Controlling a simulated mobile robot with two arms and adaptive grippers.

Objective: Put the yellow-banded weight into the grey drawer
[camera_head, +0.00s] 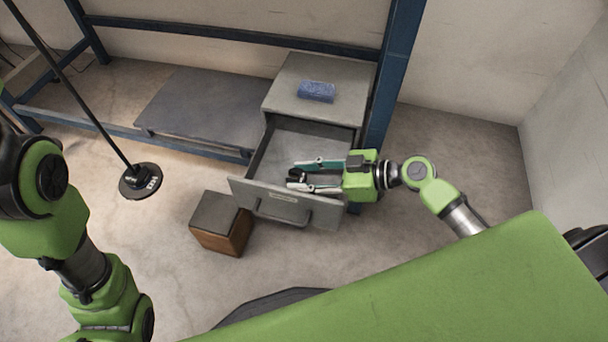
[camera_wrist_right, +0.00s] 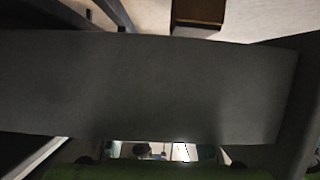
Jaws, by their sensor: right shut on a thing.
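The grey drawer (camera_head: 285,200) is pulled out of a grey cabinet (camera_head: 310,85) under the blue frame. My right gripper (camera_head: 296,175) reaches in from the right, over the drawer's open interior behind its front panel. Its fingers are closed around a small dark thing (camera_head: 297,174), probably the weight. No yellow band shows on it. I cannot tell whether it touches the drawer floor. In the right wrist view a broad dark grey surface (camera_wrist_right: 150,85) fills most of the picture, and the fingertips are only partly visible at the bottom. My left arm shows at the left, without its gripper.
A blue sponge-like block (camera_head: 316,91) lies on the cabinet top. A brown box with a dark top (camera_head: 222,222) stands on the floor before the drawer's left side. A black round base with a pole (camera_head: 140,181) stands at left. A low grey platform (camera_head: 205,105) adjoins the cabinet.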

